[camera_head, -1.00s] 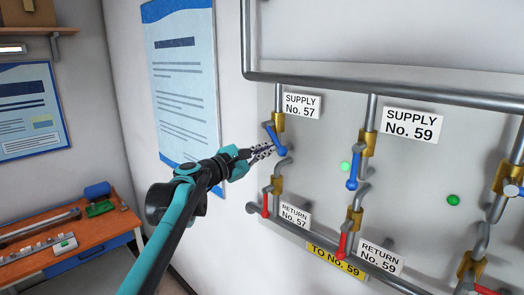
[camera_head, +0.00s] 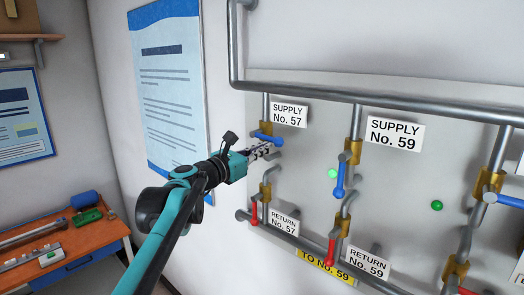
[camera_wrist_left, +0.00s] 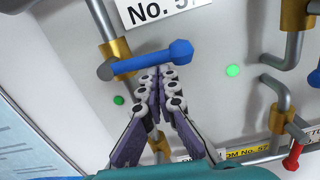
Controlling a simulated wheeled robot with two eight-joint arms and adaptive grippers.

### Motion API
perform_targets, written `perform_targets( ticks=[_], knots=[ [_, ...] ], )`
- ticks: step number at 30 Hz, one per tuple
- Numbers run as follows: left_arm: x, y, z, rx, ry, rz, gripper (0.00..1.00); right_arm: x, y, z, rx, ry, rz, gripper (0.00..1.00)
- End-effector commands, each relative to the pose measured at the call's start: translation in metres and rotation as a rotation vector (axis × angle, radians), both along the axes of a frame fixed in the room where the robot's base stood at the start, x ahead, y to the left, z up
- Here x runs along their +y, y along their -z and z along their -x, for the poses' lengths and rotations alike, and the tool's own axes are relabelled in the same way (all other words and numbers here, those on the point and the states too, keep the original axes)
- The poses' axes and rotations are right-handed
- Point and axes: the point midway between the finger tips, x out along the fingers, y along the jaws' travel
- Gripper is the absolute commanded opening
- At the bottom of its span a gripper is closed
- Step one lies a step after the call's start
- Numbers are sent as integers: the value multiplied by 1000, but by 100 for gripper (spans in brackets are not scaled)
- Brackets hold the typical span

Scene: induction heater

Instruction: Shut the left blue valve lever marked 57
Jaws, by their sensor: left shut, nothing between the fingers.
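The blue valve lever 57 (camera_head: 267,137) sits on a brass valve under the label "SUPPLY No. 57" (camera_head: 289,115). It lies nearly crosswise to its vertical pipe. In the left wrist view the lever (camera_wrist_left: 150,59) spans above my fingertips, its thick end to the right. My left gripper (camera_head: 271,149) is shut and empty, its tips just below the lever; it also shows in the left wrist view (camera_wrist_left: 160,80). I cannot tell whether the tips touch the lever. My right gripper is not in view.
The blue lever of supply 59 (camera_head: 340,178) hangs down to the right. Red return levers (camera_head: 254,214) sit below, above the lower pipe. A steel pipe (camera_head: 380,100) runs across above. A workbench (camera_head: 80,250) stands at the lower left.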

Motion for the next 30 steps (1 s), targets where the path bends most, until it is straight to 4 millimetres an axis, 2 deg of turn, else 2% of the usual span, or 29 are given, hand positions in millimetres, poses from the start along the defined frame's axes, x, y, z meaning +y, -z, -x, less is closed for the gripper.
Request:
perform_targets(
  ticks=[21,26,30],
  knots=[
    [-1,-1,0,-2,0,-2,0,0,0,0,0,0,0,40],
    [0,18,-1,-2,0,-2,0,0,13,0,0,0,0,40],
    [3,46,-1,-1,-1,-1,0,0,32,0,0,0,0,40]
  ],
)
